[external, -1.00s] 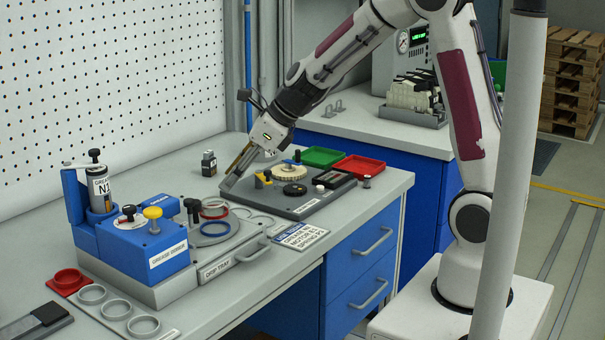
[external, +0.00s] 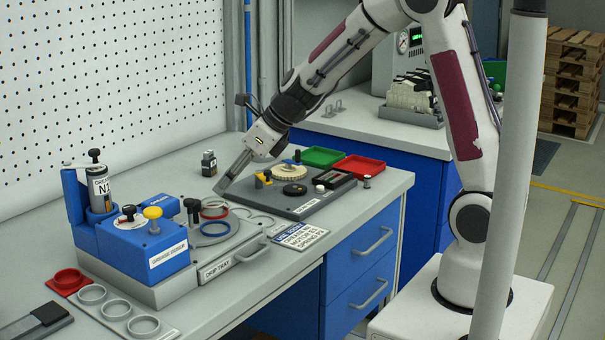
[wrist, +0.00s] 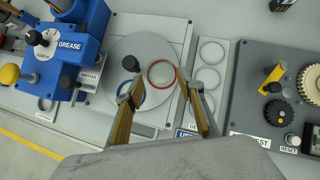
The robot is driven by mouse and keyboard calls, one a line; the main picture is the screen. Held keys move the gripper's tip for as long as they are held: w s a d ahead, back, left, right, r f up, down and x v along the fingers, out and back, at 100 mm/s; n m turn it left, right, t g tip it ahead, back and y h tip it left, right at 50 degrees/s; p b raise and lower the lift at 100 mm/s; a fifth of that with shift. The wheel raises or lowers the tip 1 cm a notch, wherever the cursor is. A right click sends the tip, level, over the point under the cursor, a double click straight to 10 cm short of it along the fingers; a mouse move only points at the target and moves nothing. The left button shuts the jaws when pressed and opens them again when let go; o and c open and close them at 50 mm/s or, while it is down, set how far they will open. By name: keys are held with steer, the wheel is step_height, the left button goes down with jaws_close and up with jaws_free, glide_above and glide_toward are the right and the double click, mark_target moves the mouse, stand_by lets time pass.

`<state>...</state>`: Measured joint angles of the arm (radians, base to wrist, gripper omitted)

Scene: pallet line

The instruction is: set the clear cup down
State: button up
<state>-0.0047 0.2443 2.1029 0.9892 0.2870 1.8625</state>
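I cannot pick out a clear cup for certain. Below the fingers, a red-rimmed ring (wrist: 161,73) and a partly hidden blue-rimmed ring (wrist: 152,98) lie on the round grey disc (wrist: 116,50) of the drip tray. A pale strip (wrist: 226,47) beside it has several round outlines; I cannot tell whether they are empty recesses or clear cups.
The blue grease unit (external: 150,262), with upright knobs, stands left of the disc. A black knob (wrist: 130,63) rises near the disc. The dark plate (external: 322,203) carries gears and small parts. Red and grey round holders (external: 92,293) sit at the front left.

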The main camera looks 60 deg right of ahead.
mark_target(216, 198)
steer(key=shift+w+f, duration=0.2)
steer(key=shift+f, duration=0.15)
steer(key=shift+a+f, duration=0.1)
steer(key=shift+x, duration=2.5)
steer(key=shift+s+f, duration=0.15)
steer(key=shift+s, duration=0.05)
steer(key=c, duration=0.5)
steer(key=shift+r, duration=0.3)
steer(key=shift+r, duration=4.7)
